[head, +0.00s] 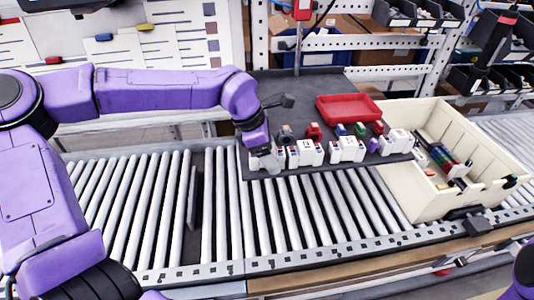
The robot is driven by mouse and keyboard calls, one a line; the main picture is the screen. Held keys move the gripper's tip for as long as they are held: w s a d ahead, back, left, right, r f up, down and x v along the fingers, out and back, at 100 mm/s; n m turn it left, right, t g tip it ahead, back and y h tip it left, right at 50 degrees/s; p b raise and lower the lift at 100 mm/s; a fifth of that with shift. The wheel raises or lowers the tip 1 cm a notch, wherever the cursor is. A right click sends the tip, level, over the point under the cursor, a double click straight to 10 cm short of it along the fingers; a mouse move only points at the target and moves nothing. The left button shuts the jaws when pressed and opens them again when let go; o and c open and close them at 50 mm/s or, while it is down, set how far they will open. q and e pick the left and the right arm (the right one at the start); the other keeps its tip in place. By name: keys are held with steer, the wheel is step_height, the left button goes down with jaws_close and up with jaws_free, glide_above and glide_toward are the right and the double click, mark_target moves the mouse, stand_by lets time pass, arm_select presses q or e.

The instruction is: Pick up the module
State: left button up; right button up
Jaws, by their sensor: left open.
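Several small white modules stand in a row along the front edge of the dark work mat (290,88). One white module (305,153) is near the left end, another white module (347,149) is in the middle, and a third white module (397,141) is at the right. My left gripper (264,163) points down at the left end of the row, beside the leftmost pieces. It is open, and its fingertips are small and partly hidden, so contact cannot be told. My right gripper is out of view; only a bit of my right arm shows at the bottom right corner.
A red tray (348,108) lies on the mat behind the row. Small red, green and blue parts sit between them. A cream crate (400,192) holding coloured parts stands at the right on the roller conveyor (130,205). The rollers at the left are mostly clear.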

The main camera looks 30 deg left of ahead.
arm_select(q)
steer(key=shift+s+r, duration=0.15)
steer(key=shift+s, duration=0.1)
steer(key=shift+c, duration=0.3)
steer(key=shift+s, duration=0.1)
steer(key=c, duration=1.1)
steer(key=shift+w, duration=0.2)
